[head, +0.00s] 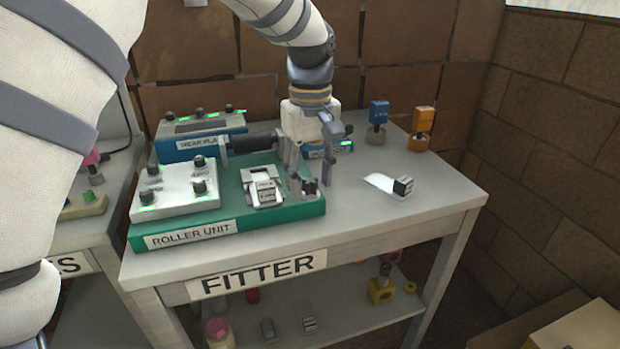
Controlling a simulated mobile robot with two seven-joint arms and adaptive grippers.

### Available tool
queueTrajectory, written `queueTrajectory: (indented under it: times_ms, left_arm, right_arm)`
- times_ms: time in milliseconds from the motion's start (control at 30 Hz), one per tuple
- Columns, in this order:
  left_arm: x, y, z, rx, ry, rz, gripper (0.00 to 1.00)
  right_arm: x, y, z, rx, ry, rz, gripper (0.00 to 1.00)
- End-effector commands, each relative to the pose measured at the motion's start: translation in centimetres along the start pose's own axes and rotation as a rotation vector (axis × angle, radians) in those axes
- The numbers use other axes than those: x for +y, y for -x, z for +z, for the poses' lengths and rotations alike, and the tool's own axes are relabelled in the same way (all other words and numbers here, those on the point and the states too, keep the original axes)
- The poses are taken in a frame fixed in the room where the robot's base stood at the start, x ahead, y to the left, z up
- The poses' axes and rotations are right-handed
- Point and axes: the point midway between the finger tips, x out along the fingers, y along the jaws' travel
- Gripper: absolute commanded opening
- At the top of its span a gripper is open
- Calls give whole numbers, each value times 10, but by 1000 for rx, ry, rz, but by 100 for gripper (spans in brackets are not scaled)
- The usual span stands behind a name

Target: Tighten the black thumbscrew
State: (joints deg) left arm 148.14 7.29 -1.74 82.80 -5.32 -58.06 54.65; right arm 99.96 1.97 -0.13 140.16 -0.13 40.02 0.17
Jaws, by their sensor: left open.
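The roller unit is a green base (250,223) on the bench, with a white control box, a black roller and metal parts on it. A small black knob that looks like the thumbscrew (310,187) sits on a grey metal block at the base's right end. My left gripper (309,175) comes down from above with its fingers apart, one on each side of this block in the picture. I cannot tell whether the fingers touch the knob. My right gripper is out of view.
The white control box (173,189) stands at left, with a blue-based unit (200,142) behind. A small black block (403,187) lies by a white sheet (380,183). Blue (378,112) and orange (423,119) tagged pieces stand at the back right. The bench's front right is clear.

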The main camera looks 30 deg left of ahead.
Motion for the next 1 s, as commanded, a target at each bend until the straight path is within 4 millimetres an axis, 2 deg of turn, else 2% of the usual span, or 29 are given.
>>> queueTrajectory:
  times_ms: [167,567,867,933,1000]
  left_arm:
    - [0,4,0,2,0,2,43]
    - [0,38,-1,3,0,1,43]
    - [0,40,0,1,3,0,43]
    - [0,40,0,2,82,-1,43]
    - [0,40,0,7,295,-3,43]
  right_arm:
    - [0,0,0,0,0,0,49]
    - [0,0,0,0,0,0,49]
    - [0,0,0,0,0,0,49]
    - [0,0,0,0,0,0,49]
    - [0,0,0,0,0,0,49]
